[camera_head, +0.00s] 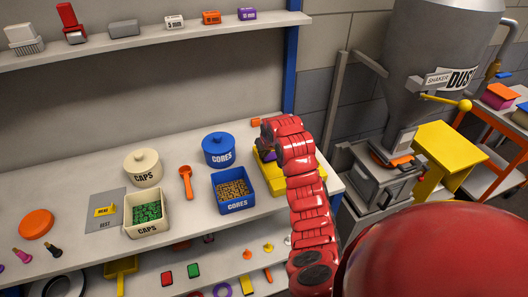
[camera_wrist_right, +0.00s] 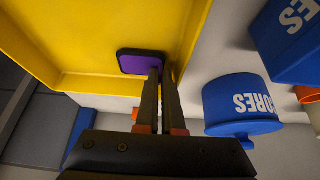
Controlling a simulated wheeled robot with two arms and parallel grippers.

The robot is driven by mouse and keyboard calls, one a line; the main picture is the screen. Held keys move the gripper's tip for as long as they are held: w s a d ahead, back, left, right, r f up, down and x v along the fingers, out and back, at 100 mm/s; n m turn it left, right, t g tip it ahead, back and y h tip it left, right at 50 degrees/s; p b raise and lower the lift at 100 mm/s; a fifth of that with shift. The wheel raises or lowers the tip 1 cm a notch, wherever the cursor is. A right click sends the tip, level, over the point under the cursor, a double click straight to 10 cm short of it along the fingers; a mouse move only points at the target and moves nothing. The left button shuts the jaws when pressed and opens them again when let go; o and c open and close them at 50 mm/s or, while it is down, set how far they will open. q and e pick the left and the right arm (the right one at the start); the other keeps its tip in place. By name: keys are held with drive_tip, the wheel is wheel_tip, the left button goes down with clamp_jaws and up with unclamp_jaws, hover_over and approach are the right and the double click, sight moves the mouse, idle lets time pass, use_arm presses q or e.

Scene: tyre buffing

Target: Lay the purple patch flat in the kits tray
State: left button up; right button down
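The purple patch (camera_wrist_right: 140,62) is a small rounded square with a dark rim. In the right wrist view it lies face-on at a corner of the yellow kits tray (camera_wrist_right: 92,83), near its wall. My right gripper (camera_wrist_right: 163,72) has its two fingers close together with a narrow gap, tips over the patch's right side. Nothing clearly sits between them, and the tips hide part of the patch. In the head view the tray (camera_head: 315,185) stands at the shelf's right end, partly behind my red right arm; a bit of purple shows beside the wrist. My left gripper is not in view.
A blue CORES bin (camera_head: 232,196) and a blue lidded CORES pot (camera_head: 218,150) stand just left of the tray. An orange scoop (camera_head: 186,181), CAPS pot (camera_head: 143,167) and CAPS bin (camera_head: 147,226) are further left. A grey hopper (camera_head: 430,60) stands right.

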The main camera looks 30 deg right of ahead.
drive_tip(key=shift+f, duration=0.35)
idle(0.5)
drive_tip(key=c, duration=1)
unclamp_jaws()
drive_tip(key=shift+o, duration=0.2)
drive_tip(key=shift+r+b, duration=0.1)
drive_tip(key=shift+b, duration=0.2)
drive_tip(key=shift+s+r, duration=0.15)
drive_tip(key=b+v, duration=0.2)
drive_tip(key=v, duration=0.2)
drive_tip(key=shift+d+r, duration=0.1)
drive_tip(key=shift+r, duration=0.1)
drive_tip(key=p+v, duration=0.4)
drive_tip(key=v, duration=0.8)
drive_tip(key=shift+s+r, duration=0.2)
drive_tip(key=shift+f, duration=0.1)
